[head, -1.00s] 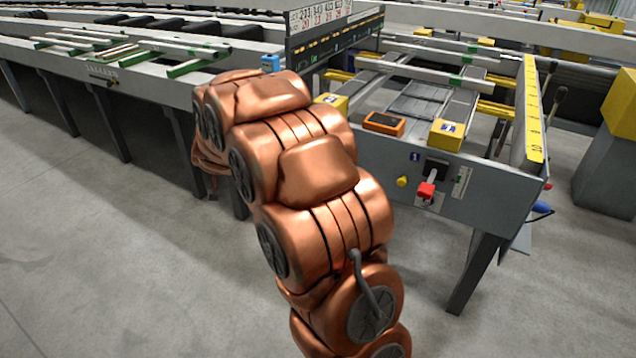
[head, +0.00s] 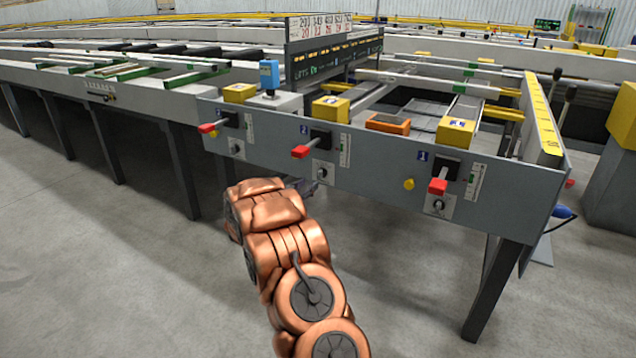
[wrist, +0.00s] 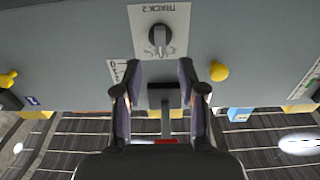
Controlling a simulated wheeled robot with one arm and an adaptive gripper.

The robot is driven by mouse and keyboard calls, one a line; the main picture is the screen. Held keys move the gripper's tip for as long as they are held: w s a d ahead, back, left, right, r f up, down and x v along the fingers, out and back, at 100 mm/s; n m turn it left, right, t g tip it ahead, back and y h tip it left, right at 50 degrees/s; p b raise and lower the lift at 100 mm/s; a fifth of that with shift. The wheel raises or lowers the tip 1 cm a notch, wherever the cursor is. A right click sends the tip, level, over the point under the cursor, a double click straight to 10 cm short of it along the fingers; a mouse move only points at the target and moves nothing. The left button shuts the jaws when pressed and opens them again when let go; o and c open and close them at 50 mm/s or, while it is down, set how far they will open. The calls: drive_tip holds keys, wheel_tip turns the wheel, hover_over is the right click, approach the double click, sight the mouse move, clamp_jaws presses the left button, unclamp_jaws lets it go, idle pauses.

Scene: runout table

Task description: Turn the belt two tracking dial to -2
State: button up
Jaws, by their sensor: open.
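The belt two tracking dial (head: 323,172) is a dark round knob on a white plate, low on the grey front panel. In the wrist view, which is upside down, the dial (wrist: 160,40) is labelled TRACK 2 and its pale pointer bar lies about vertical. Its scale numbers are too small to read. My gripper (wrist: 160,69) is open and empty, its fingertips just short of the dial in the picture. In the head view my gripper (head: 307,184) is low in front of the panel, mostly hidden by my arm. I cannot tell its exact distance from the dial.
A red-handled lever (head: 301,152) juts out above the dial; its stem shows between my fingers. A yellow button (wrist: 219,71) sits beside the dial. Similar dials stand at left (head: 237,149) and right (head: 438,205). An orange device (head: 388,124) lies on top. The floor in front is clear.

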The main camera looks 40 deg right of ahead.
sight(318, 175)
drive_tip(key=b+x, duration=0.1)
drive_tip(key=x, duration=0.5)
drive_tip(key=shift+d+b, duration=0.1)
drive_tip(key=shift+b, duration=0.2)
drive_tip(key=shift+w+d, duration=0.25)
drive_tip(key=shift+d, duration=0.35)
clamp_jaws()
